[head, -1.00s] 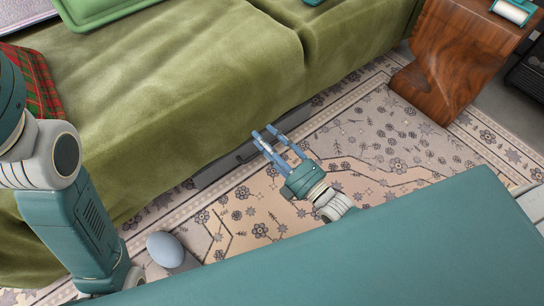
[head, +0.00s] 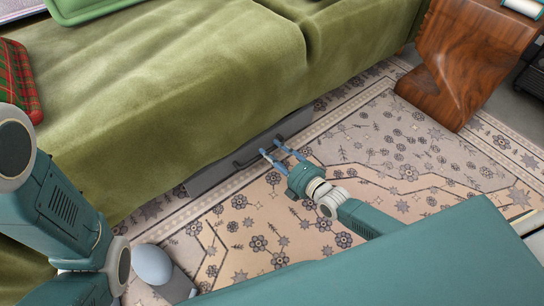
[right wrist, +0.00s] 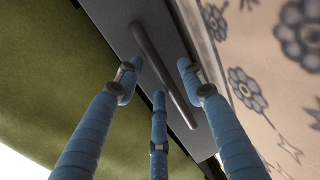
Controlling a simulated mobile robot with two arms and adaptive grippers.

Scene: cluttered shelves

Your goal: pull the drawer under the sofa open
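The drawer (head: 215,176) is a long dark grey front low under the green sofa (head: 190,75), at the rug's edge. Its bar handle (head: 243,162) is dark and partly covered by my fingers in the head view. My right gripper (head: 270,148) is at the right part of the handle, its fingers pointing at the drawer front. In the right wrist view, the handle (right wrist: 160,65) runs between my spread blue fingers (right wrist: 160,75), with no clear grip on it. My left arm shows at the left, but its gripper is out of view.
A wooden side table (head: 460,70) stands at the right end of the sofa. A green tray (head: 85,8) and a red plaid cushion (head: 18,70) are on the sofa.

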